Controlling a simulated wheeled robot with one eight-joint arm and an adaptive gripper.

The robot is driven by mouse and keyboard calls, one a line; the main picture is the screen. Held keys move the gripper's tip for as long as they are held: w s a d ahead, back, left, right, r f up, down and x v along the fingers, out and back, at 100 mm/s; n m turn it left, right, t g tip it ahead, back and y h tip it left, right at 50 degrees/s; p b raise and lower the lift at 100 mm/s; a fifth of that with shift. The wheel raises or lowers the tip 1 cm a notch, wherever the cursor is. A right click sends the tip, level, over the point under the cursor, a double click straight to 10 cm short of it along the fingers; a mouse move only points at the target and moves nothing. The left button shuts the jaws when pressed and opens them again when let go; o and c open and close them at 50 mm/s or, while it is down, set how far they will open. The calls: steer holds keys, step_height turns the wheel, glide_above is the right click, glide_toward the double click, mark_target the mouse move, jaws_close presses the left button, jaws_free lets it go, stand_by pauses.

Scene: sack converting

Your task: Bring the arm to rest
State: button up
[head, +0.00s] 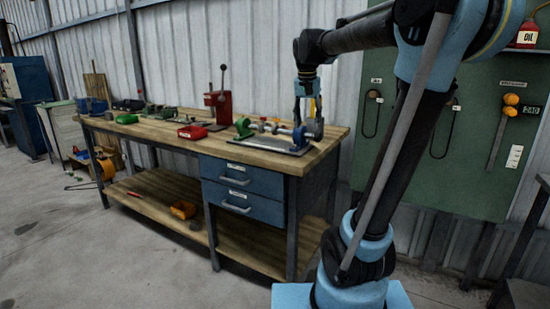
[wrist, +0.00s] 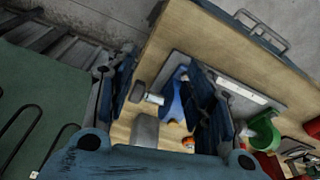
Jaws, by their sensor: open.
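My gripper (head: 308,108) hangs fingers-down over the right end of the wooden workbench (head: 165,138). In the wrist view my gripper (wrist: 165,82) has its two dark fingers wide apart, with no object held between them. Below it is a fixture on a grey metal plate (head: 270,146), with a green bracket (head: 243,127) and a blue bracket (head: 299,138). The blue bracket (wrist: 175,100) shows between the fingers in the wrist view. The gap between fingertips and fixture is hard to judge. My arm is bent, reaching from the right over the bench.
A red lever press (head: 218,104), a red tray (head: 192,132) and a green tray (head: 127,118) stand on the bench. Blue drawers (head: 240,180) are below. A green tool board (head: 440,150) hangs behind my arm. Open concrete floor (head: 120,255) lies in front.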

steer(key=s+d+f+n, duration=0.1)
steer(key=s+d+f, duration=0.2)
steer(key=s+f, duration=1)
steer(key=s+d+f+n, duration=0.2)
steer(key=s+d+f, duration=0.2)
steer(key=s+f, duration=0.9)
steer(key=shift+s+f+n+y, duration=0.3)
steer(key=shift+s+f+y, duration=0.1)
steer(key=shift+f, duration=0.1)
steer(key=shift+d, duration=0.1)
